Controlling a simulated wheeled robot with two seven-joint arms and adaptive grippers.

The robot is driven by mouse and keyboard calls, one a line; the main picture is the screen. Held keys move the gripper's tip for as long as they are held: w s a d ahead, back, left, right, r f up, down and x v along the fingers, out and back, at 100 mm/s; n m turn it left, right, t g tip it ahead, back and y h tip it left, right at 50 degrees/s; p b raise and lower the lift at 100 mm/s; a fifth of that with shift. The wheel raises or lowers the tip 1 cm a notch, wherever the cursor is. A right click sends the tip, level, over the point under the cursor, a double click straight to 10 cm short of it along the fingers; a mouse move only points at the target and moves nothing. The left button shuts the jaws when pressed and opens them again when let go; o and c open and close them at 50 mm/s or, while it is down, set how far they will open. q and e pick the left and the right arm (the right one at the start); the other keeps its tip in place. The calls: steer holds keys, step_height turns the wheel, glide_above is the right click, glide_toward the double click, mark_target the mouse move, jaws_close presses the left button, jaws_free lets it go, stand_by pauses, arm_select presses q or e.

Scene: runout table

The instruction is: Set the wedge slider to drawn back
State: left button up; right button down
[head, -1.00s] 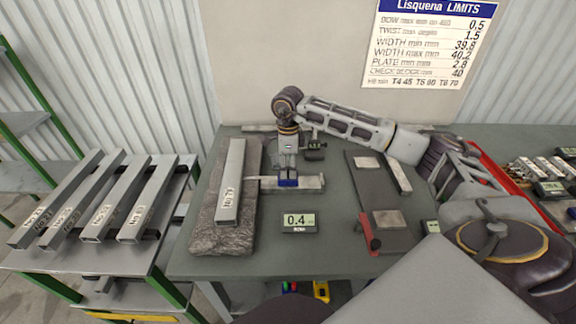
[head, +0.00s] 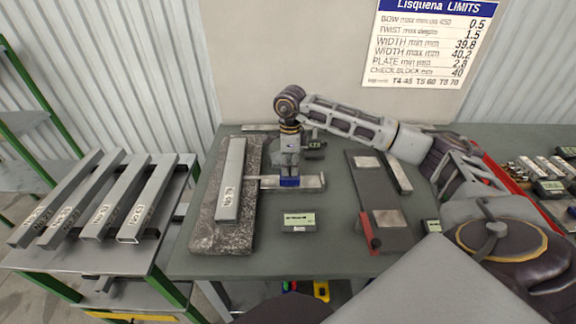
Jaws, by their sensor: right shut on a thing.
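The wedge slider appears as a small blue block (head: 289,182) on a flat metal rail (head: 312,182), next to the stone slab (head: 210,235). My right gripper (head: 289,172) points straight down over it and is shut on it; the fingertips hide the block's upper part. A thin strip runs from the rail's left end toward the grey bar (head: 230,185) lying on the slab. The small readout (head: 298,221) in front of the rail shows lettering too small to read. My left gripper is not in view.
A dark plate (head: 383,215) with a red clamp (head: 368,232) lies right of the rail. Several numbered bars (head: 147,200) rest on the left rack. A small dark gauge (head: 315,148) stands behind the gripper. The table front is clear.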

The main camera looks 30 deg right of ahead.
steer(key=shift+s+d, duration=0.2)
steer(key=shift+d, duration=0.25)
steer(key=shift+s+d+b, duration=0.35)
steer(key=shift+s+d, duration=0.05)
steer(key=shift+d, duration=0.3)
steer(key=shift+s+d+b, duration=0.2)
steer(key=shift+s+d, duration=0.2)
steer(key=shift+d, duration=0.25)
steer(key=shift+s+d+b, duration=0.2)
steer(key=shift+s+d, duration=0.2)
steer(key=shift+d, duration=0.25)
steer(key=shift+s+d, duration=0.45)
steer(key=shift+d, duration=0.2)
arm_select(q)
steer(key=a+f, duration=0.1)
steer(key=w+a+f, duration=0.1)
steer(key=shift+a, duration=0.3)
arm_select(e)
steer(key=c, duration=1.2)
jaws_free()
steer(key=shift+s+d, duration=0.1)
steer(key=shift+d, duration=0.1)
steer(key=shift+o, duration=0.2)
steer(key=shift+a, duration=0.1)
